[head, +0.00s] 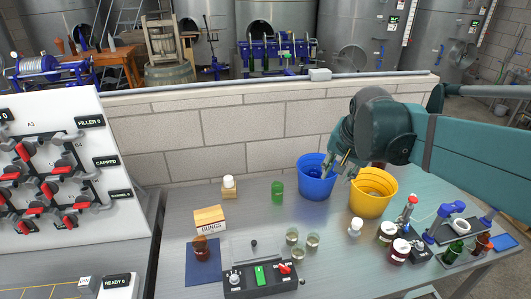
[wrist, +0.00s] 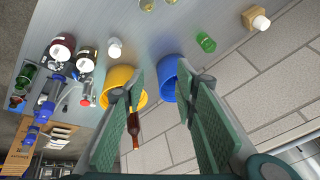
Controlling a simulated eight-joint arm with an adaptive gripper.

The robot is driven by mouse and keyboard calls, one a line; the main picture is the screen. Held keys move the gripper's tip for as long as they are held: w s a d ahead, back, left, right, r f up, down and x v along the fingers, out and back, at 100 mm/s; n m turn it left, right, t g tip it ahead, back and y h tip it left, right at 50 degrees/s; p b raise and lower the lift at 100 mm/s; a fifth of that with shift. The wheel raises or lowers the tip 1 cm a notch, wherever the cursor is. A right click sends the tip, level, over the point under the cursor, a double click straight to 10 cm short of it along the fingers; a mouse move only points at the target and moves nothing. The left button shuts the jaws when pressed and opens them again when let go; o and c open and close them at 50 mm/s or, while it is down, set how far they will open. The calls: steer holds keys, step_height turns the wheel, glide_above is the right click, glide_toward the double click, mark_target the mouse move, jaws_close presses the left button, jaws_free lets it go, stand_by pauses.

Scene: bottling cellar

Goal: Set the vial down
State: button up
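My gripper (head: 345,165) is above the back of the table, over the gap between the blue and yellow buckets. In the wrist view its two green-padded fingers (wrist: 160,85) are spread wide with nothing between them. No vial is in its grasp. A small amber bottle (head: 201,250) stands on a blue mat (head: 203,272) at the left. I cannot tell which of these is the vial meant.
A blue bucket (head: 316,178) and a yellow bucket (head: 373,193) stand below my gripper. A brown bottle (wrist: 134,125) shows near the yellow bucket. A green cylinder (head: 277,191), white-capped bottle (head: 355,227) and dark jars (head: 399,252) stand around. A brick wall (head: 240,135) closes the back.

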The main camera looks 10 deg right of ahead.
steer(key=s+a+f+n+t, duration=0.1)
steer(key=s+a+f+n, duration=0.1)
steer(key=s+a+n, duration=0.2)
steer(key=s+a+f+n+t+y, duration=0.1)
steer(key=s+a+f+n, duration=0.2)
steer(key=s+a+n, duration=0.2)
steer(key=s+a, duration=0.3)
steer(key=s, duration=0.2)
steer(key=shift+s+a, duration=0.2)
steer(key=shift+a, duration=0.2)
steer(key=shift+f+b, duration=0.65)
stand_by(0.6)
